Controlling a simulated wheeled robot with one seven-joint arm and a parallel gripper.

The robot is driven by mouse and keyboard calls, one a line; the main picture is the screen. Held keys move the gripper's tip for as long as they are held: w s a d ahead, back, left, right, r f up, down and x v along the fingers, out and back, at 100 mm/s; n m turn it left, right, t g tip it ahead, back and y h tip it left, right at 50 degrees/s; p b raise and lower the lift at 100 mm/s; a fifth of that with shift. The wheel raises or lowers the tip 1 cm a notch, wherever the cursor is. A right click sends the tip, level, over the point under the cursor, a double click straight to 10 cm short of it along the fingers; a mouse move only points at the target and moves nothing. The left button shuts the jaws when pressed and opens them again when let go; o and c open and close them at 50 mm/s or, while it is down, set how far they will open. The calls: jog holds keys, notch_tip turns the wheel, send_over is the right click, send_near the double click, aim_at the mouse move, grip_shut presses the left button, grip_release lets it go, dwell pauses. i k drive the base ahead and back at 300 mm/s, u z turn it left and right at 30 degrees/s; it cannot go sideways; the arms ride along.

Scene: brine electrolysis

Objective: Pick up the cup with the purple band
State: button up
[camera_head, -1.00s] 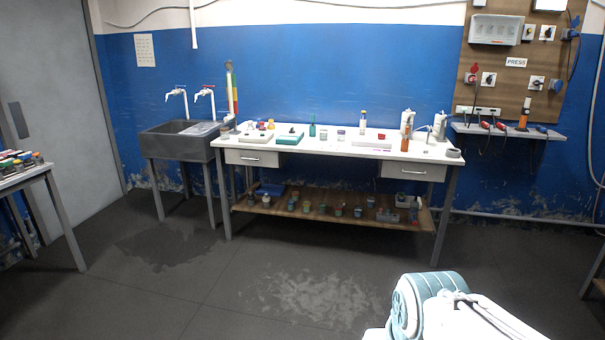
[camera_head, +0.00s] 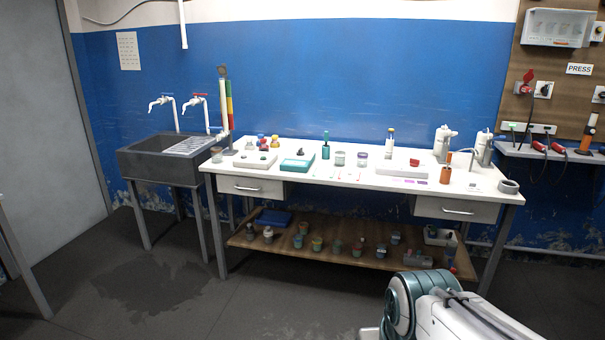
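A small pale cup with a purple band (camera_head: 362,160) stands upright on the white table, a little right of the middle. A similar cup with a grey-green look (camera_head: 340,158) stands just left of it, apart from it. Part of my white and teal arm shows at the bottom right, well short of the table. My gripper is not in view.
The white table (camera_head: 330,182) also holds a teal bottle (camera_head: 325,150), a teal tray (camera_head: 297,165), a white tray (camera_head: 402,171) and an orange container (camera_head: 445,174). Its lower shelf (camera_head: 335,256) holds several small jars. A grey sink (camera_head: 160,158) is left. Floor before the table is clear.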

aim_at(362, 157)
jog(key=z, duration=0.05)
jog(key=i, duration=1.6)
jog(key=z, duration=0.3)
jog(key=i, duration=2.3)
jog(key=z, duration=0.2)
